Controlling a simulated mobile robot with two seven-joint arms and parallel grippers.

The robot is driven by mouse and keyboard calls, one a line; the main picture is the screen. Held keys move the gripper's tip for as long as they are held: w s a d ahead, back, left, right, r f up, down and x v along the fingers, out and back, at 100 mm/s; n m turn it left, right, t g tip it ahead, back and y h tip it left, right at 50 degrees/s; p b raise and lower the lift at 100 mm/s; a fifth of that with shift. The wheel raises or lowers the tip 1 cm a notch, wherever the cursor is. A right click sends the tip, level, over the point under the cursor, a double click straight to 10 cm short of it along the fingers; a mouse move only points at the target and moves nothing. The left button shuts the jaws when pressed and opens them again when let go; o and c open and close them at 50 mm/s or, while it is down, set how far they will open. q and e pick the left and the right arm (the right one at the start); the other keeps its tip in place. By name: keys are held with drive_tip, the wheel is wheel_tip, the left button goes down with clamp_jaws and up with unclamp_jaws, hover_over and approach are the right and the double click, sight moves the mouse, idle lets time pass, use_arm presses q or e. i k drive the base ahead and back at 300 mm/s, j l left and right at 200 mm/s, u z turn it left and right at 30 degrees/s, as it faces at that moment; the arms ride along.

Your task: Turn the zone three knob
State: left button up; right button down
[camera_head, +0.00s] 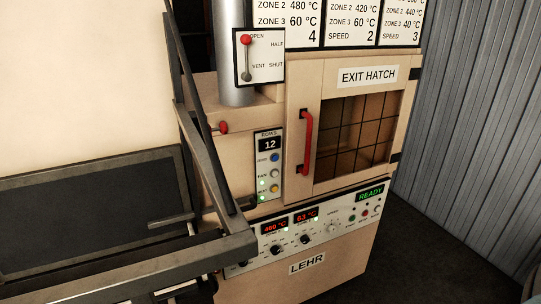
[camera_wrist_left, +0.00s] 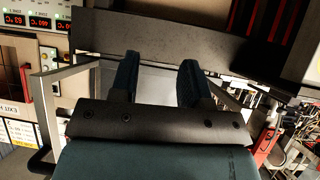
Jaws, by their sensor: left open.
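The lehr control panel (camera_head: 320,228) is below the exit hatch in the head view. It carries red displays, one showing 460 °C (camera_head: 275,227) and one showing 63 °C (camera_head: 306,215). Dark knobs sit below them: one knob (camera_head: 276,250) under 460 °C and another knob (camera_head: 304,239) under 63 °C. Their labels are too small to read. A pale dial (camera_head: 332,226) is further right. My left gripper (camera_wrist_left: 158,78) shows in the left wrist view with its fingers apart and nothing between them. The panel's displays appear upside down at that view's top left corner, away from the fingers.
A dark metal frame (camera_head: 170,262) stands in front of the panel's left end. The exit hatch (camera_head: 355,135) has a red handle (camera_head: 306,142). A damper lever (camera_head: 246,55) and a rows panel (camera_head: 269,165) are above. The floor at the right is clear.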

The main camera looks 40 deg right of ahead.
sight(305, 239)
drive_tip(key=l+z, duration=0.15)
drive_tip(key=z, duration=0.25)
drive_tip(key=l+z, duration=0.2)
drive_tip(key=z, duration=0.2)
drive_tip(key=l+z, duration=0.15)
drive_tip(key=z, duration=0.2)
drive_tip(key=i+j+z, duration=0.2)
drive_tip(key=k+l, duration=0.1)
